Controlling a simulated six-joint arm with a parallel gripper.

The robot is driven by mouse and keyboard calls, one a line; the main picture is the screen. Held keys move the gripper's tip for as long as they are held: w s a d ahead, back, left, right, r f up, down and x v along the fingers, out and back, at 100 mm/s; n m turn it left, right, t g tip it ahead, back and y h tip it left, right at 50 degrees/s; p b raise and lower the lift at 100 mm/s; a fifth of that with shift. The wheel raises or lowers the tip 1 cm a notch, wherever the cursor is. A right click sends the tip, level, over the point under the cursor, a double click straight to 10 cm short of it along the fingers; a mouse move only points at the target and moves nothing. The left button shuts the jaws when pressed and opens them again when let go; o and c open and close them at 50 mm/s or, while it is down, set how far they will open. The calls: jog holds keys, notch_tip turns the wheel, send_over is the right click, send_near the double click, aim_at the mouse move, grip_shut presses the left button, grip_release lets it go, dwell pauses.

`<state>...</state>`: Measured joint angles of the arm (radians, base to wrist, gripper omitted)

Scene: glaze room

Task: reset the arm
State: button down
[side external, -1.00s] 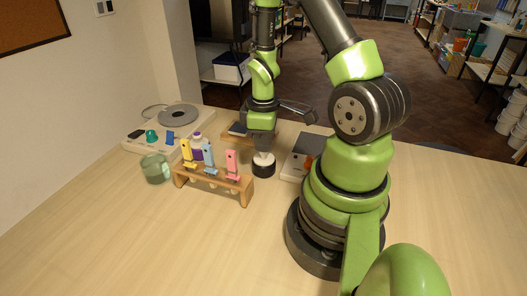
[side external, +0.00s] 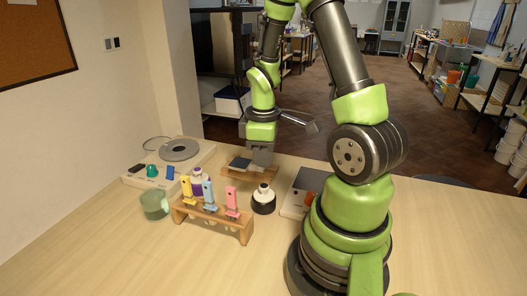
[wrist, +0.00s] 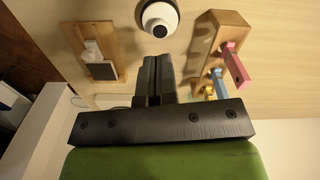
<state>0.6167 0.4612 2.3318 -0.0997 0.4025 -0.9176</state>
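My gripper (side external: 262,156) hangs from the arm above the table, in front of the wooden board and above and behind a small bottle with a dark body and white top (side external: 264,200). In the wrist view my gripper (wrist: 153,62) has its two dark fingers together, with nothing seen between them. The bottle also shows at the top of the wrist view (wrist: 158,17), apart from the fingertips. It stands upright on the table.
A wooden rack (side external: 243,229) with yellow, blue and pink clips, a greenish mug (side external: 155,206) and a purple-and-white bottle (side external: 198,184) stand left. A white wheel device (side external: 140,183) is behind them. The wooden board (side external: 262,181) lies behind the bottle. A flat grey device (side external: 295,202) is right.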

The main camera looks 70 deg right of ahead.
jog(key=shift+r, duration=0.55)
jog(key=shift+w+a+r, duration=0.1)
jog(key=shift+a+r, duration=0.05)
jog(key=shift+r, duration=0.15)
jog(key=s+a+r+m+t+y, duration=0.1)
jog(key=s+a+r+m+t, duration=0.1)
jog(key=a+r, duration=0.5)
jog(key=s+a+r+m+t+y, duration=0.1)
jog(key=a+r+m+t, duration=0.3)
jog(key=a+r, duration=0.4)
notch_tip(320, 180, up, 2)
jog(key=shift+s+a+r+t, duration=0.1)
jog(key=shift+s+a+t, duration=0.2)
jog(key=shift+s+t, duration=0.4)
jog(key=shift+s, duration=0.1)
